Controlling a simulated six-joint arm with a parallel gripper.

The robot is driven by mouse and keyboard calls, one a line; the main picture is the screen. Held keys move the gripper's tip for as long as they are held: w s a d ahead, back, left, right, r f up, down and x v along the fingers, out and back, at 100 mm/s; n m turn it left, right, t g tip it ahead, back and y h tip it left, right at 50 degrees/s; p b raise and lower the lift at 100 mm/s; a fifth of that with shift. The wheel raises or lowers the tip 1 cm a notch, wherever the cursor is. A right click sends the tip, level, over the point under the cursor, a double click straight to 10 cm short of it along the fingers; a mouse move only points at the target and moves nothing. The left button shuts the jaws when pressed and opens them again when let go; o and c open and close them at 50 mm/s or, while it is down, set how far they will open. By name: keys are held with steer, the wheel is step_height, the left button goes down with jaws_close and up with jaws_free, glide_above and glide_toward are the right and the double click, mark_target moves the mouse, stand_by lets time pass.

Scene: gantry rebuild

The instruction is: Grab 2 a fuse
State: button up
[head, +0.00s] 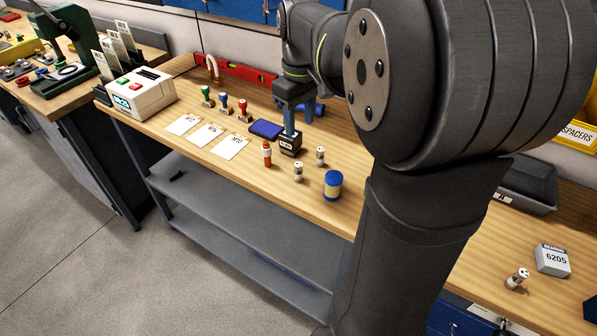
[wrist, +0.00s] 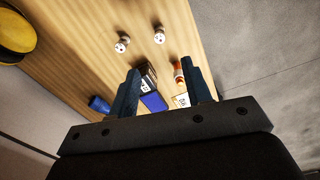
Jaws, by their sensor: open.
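Two pale, short cylinders with dark-marked tops, which look like the fuses, stand on the bench: a near fuse (head: 299,171) and a far fuse (head: 320,156). The wrist view shows the pair beyond my fingertips, one fuse at left (wrist: 122,44) and one at right (wrist: 159,34). A third similar fuse (head: 517,278) lies on the bench at far right. My gripper (head: 290,128) points down just over a small black labelled box (head: 290,145), left of and behind the pair. In the wrist view my gripper (wrist: 161,67) has its fingers apart and grips no fuse.
A blue pad (head: 266,129), three stamps (head: 225,105) and paper cards (head: 207,135) lie left. A grey bearing box (head: 552,260) is far right.

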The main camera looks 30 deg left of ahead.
mark_target(298, 164)
step_height(298, 164, down, 12)
steer(key=shift+f, duration=0.1)
steer(key=f, duration=0.5)
steer(key=shift+w+a, duration=0.2)
steer(key=shift+a, duration=0.1)
jaws_close()
